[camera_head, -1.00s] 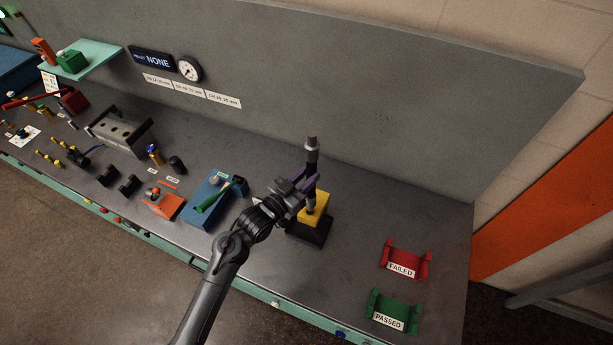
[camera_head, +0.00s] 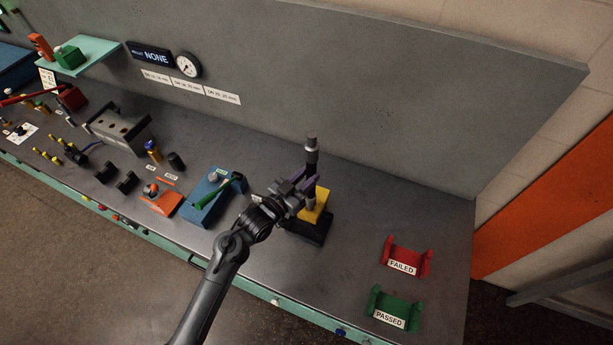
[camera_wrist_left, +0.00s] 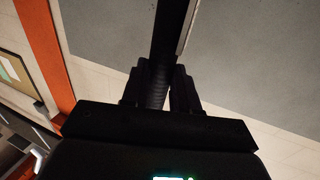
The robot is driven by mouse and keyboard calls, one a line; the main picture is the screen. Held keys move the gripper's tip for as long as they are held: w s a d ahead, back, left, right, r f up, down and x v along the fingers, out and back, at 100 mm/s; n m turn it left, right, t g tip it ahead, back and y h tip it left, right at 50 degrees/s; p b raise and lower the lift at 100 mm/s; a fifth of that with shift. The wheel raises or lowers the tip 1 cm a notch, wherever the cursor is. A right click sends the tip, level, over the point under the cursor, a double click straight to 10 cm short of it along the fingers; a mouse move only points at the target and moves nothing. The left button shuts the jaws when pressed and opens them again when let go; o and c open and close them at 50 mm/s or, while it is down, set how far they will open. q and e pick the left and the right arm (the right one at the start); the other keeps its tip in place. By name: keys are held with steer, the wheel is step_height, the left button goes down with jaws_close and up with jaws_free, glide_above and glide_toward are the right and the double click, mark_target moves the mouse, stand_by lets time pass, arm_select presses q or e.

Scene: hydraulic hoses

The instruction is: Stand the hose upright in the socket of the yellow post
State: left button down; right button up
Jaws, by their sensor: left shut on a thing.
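The hose (camera_head: 312,160) is a black upright piece with grey metal ends, standing over the yellow post (camera_head: 318,213) with its dark base. My left gripper (camera_head: 303,185) is shut on the hose around its middle. The hose's lower end meets the top of the yellow post; whether it sits inside the socket cannot be told, as the gripper and hose cover that spot. In the left wrist view the hose (camera_wrist_left: 167,50) runs up from between the dark fingers. My right gripper is not in view.
A red FAILED cradle (camera_head: 406,257) and a green PASSED cradle (camera_head: 394,309) lie at the right. A blue block (camera_head: 208,208) with a green-handled tool and an orange block (camera_head: 160,204) stand left of the post. A grey panel (camera_head: 400,110) rises behind.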

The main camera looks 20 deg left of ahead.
arm_select(q)
steer(key=shift+f+b, duration=0.5)
steer(key=shift+f, duration=0.3)
steer(key=c, duration=0.9)
jaws_free()
steer(key=shift+o, duration=0.6)
steer(key=shift+f, duration=0.15)
steer(key=b+v, duration=0.2)
steer(key=v, duration=0.9)
steer(key=shift+w, duration=0.1)
